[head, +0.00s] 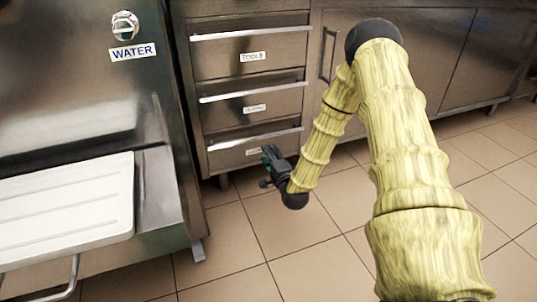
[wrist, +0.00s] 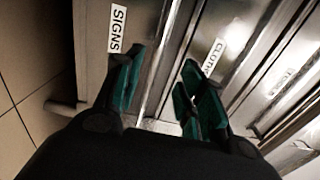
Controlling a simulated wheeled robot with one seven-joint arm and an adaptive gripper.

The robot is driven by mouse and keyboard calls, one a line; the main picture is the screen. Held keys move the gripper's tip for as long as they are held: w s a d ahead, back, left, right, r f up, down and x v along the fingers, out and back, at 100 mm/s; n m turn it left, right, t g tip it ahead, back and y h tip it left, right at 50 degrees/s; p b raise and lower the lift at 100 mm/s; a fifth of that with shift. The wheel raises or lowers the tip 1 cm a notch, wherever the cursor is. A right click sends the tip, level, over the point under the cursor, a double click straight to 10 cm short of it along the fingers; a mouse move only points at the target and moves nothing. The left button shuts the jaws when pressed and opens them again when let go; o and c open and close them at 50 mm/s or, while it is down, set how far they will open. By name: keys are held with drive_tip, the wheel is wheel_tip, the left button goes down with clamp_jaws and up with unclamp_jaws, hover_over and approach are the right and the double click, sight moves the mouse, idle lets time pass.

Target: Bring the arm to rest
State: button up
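My gripper (head: 270,158) hangs low in front of the bottom drawer (head: 235,158), just below its handle in the head view. In the wrist view my gripper (wrist: 163,72) has its green-lined fingers apart, with nothing seen held between them. The bottom drawer's label reads SIGNS (wrist: 118,28) in the wrist view. A drawer handle (wrist: 172,55) shows behind the gap between the fingers; I cannot tell how far off it is. My arm is bent, reaching forward and then down to the left.
A drawer unit with a TOOLS drawer (head: 250,72) and a middle drawer (head: 240,107) looks shut. At left stand a steel machine marked WATER (head: 133,52) and a white tray (head: 65,215). Cabinets (head: 435,50) line the right back. The tiled floor (head: 275,245) in front is clear.

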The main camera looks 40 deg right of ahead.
idle(0.3)
drive_tip(key=s+a+f+n+g+y+p, duration=0.25)
drive_tip(key=s+a+f+n+g, duration=0.2)
drive_tip(key=s+a+f, duration=0.35)
drive_tip(key=s+a+f+n+g+y+p, duration=0.25)
drive_tip(key=s+a+f+n+g, duration=0.3)
drive_tip(key=a, duration=0.45)
drive_tip(key=s+a+f+n+g+p, duration=0.1)
drive_tip(key=s+a+n+g+p, duration=0.3)
drive_tip(key=s, duration=1.1)
drive_tip(key=s+a+n+g+p, duration=0.25)
drive_tip(key=s+a+n, duration=0.3)
drive_tip(key=s, duration=0.95)
wheel_tip(320, 180, up, 38)
drive_tip(key=s+p, duration=0.1)
drive_tip(key=p, duration=3.6)
drive_tip(key=shift+d+f+n+g+h, duration=0.2)
drive_tip(key=shift+d+n+g+h, duration=0.1)
drive_tip(key=shift+d+n+g, duration=0.15)
drive_tip(key=shift+s, duration=0.1)
